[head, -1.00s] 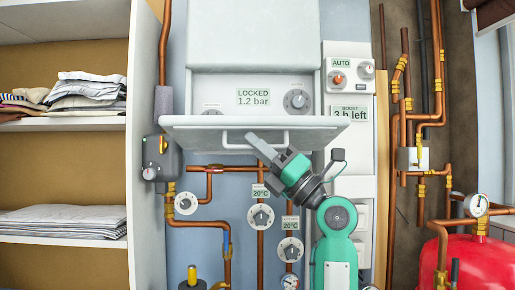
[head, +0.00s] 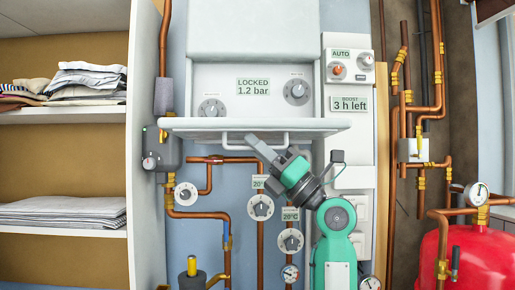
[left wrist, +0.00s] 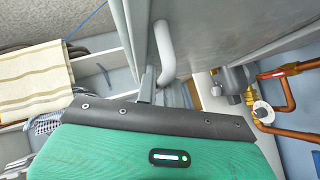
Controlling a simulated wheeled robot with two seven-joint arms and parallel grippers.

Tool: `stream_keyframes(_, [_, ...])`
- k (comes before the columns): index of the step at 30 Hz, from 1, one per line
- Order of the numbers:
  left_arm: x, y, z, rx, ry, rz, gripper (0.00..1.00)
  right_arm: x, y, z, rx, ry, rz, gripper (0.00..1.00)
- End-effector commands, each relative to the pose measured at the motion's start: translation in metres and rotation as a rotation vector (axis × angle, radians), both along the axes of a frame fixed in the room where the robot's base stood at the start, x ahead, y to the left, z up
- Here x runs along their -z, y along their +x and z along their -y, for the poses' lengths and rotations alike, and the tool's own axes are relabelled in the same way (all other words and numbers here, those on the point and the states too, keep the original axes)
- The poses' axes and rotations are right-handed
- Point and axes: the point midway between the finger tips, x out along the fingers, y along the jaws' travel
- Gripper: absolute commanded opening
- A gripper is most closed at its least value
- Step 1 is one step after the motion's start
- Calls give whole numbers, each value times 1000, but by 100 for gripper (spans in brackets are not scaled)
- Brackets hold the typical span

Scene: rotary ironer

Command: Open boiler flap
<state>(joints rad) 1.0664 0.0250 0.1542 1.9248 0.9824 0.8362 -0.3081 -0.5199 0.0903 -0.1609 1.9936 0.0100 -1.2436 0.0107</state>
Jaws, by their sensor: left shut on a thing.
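The boiler (head: 256,30) is on the wall, with its grey flap (head: 190,123) tilted outward below the control panel (head: 230,72). The flap shows nearly edge-on in the head view. A pale bar handle (head: 229,143) runs along its lower front; it also shows large in the left wrist view (left wrist: 166,50). My left gripper (head: 253,143) reaches up from below right and is shut on the handle. Its fingertips are partly hidden at the grip. In the left wrist view a finger (left wrist: 147,85) stands against the handle. My right gripper is not in view.
The panel reads LOCKED, 1.2 bar, and has two dials (head: 297,91). Copper pipes and valve dials (head: 261,207) are below the flap, close to my arm. A shelf with folded cloths (head: 65,213) is left. A red tank (head: 470,255) is right.

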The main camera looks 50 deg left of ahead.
Motion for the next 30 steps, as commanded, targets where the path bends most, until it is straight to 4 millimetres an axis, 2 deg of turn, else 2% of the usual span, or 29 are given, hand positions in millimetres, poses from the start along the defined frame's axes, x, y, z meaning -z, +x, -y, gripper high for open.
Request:
stream_keyframes(6, [0, 0, 0, -1, 0, -1, 0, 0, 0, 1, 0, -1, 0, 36])
stream_keyframes(7, [0, 0, 0, -1, 0, -1, 15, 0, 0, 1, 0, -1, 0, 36])
stream_keyframes(8, [0, 0, 0, -1, 0, -1, 18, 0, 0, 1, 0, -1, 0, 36])
stream_keyframes(17, [2, 1, 2, 0, 1, -1, 18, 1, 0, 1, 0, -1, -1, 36])
stream_keyframes(23, [21, 12, 20, 2, 0, -4, 18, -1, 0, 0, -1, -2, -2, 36])
stream_keyframes(26, [37, 21, 36, 3, 0, -5, 18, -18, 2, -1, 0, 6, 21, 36])
stream_keyframes(30, [58, 33, 58, 2, -1, -4, 18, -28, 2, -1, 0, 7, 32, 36])
